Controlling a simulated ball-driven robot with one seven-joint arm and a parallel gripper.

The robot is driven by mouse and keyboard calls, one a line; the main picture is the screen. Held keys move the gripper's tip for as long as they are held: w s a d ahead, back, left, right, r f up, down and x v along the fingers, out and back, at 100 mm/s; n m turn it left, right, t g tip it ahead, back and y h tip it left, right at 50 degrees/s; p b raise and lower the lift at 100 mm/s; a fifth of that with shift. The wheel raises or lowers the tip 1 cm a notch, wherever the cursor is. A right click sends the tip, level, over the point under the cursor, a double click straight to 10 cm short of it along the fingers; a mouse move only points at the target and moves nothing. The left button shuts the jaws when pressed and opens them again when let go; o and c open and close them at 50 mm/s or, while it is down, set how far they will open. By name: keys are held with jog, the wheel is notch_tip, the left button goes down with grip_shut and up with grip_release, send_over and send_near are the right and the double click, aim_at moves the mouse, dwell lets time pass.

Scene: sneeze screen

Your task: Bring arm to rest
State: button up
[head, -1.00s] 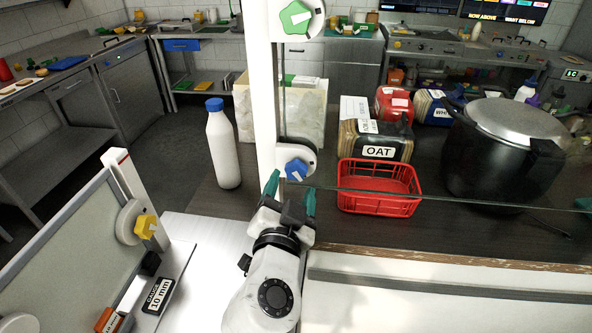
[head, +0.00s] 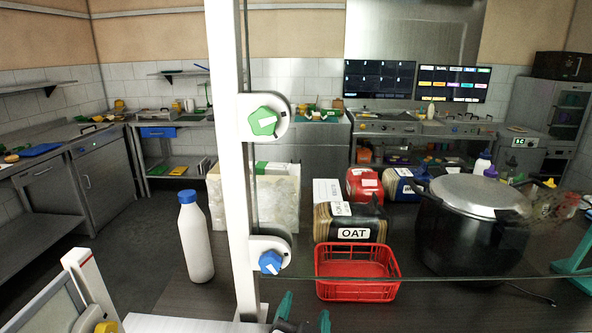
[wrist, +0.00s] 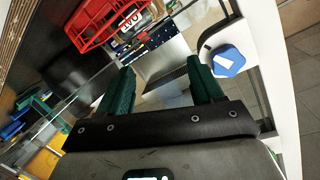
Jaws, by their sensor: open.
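My gripper (head: 303,318) shows at the bottom edge of the head view, only its green fingertips and a bit of the dark body in frame. Its fingers are apart with nothing between them. It is below the blue knob (head: 270,262) on the white post (head: 233,170) of the screen. In the wrist view my gripper (wrist: 162,92) is open and empty, with the blue knob (wrist: 227,60) to the right of the fingers, apart from them. The rest of my arm is outside the head view.
A red basket (head: 357,290), an OAT container (head: 352,233) and a black pot (head: 470,240) stand on the counter behind the clear screen. A white bottle (head: 195,245) stands left of the post. A green knob (head: 264,121) is higher on the post.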

jog(key=s+d+f+n+g+h, duration=0.1)
jog(key=s+d+f+g, duration=0.4)
jog(key=d+f, duration=0.4)
jog(key=s+d+f+g+h, duration=0.1)
jog(key=s+d+f+g, duration=0.2)
jog(key=s+d+f, duration=0.6)
jog(key=s+d+f+n+g+y, duration=0.1)
jog(key=s+d+f+g, duration=0.1)
jog(key=s, duration=0.4)
jog(key=s+d+f+n+g+y, duration=0.1)
jog(key=s+d+f+n+g, duration=0.1)
jog(key=s, duration=0.4)
jog(key=s+d+f+n+g+y, duration=0.1)
jog(key=s+d+n+g+y, duration=0.1)
jog(key=s+d, duration=0.2)
jog(key=s, duration=0.2)
jog(key=shift+s+d+f+g, duration=0.25)
jog(key=shift+s+f+g, duration=0.1)
jog(key=shift+f+g, duration=0.05)
